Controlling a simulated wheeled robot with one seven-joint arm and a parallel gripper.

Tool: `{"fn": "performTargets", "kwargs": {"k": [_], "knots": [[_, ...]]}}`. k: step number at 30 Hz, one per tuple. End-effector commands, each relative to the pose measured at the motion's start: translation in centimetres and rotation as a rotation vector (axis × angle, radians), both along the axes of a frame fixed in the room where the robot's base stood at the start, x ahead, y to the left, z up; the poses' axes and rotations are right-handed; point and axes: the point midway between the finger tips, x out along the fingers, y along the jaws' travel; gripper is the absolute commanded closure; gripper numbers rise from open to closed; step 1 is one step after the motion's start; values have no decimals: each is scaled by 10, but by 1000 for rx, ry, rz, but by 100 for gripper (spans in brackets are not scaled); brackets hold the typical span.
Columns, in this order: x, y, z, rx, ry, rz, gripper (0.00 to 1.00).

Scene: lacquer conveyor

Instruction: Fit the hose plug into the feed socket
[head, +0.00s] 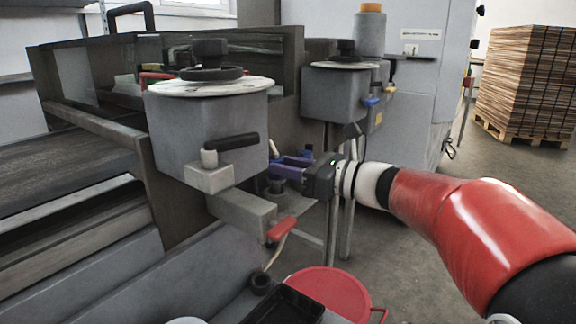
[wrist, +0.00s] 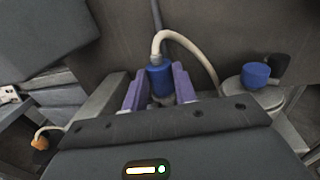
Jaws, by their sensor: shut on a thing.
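My gripper (head: 276,166) has purple fingers and is shut on the blue hose plug (wrist: 160,80), which sits between the fingertips in the wrist view. A pale hose (wrist: 178,38) rises from the plug's top and bends over to the right. A grey, rounded part shows just behind and below the plug, mostly hidden by the fingers and gripper body. I cannot tell whether it is the feed socket or whether the plug touches it.
A grey cylinder with a blue cap (wrist: 257,75) stands to the right in the wrist view. Grey machine housings (head: 208,130) stand left of and behind my gripper. A red-handled lever (head: 283,229) and a red round container (head: 328,293) are below. Open floor lies to the right.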

Motion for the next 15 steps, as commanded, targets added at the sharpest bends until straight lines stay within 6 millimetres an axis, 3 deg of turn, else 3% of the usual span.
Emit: {"fn": "performTargets", "kwargs": {"k": [15], "knots": [[0, 0, -14, 0, 0, 0, 96]]}}
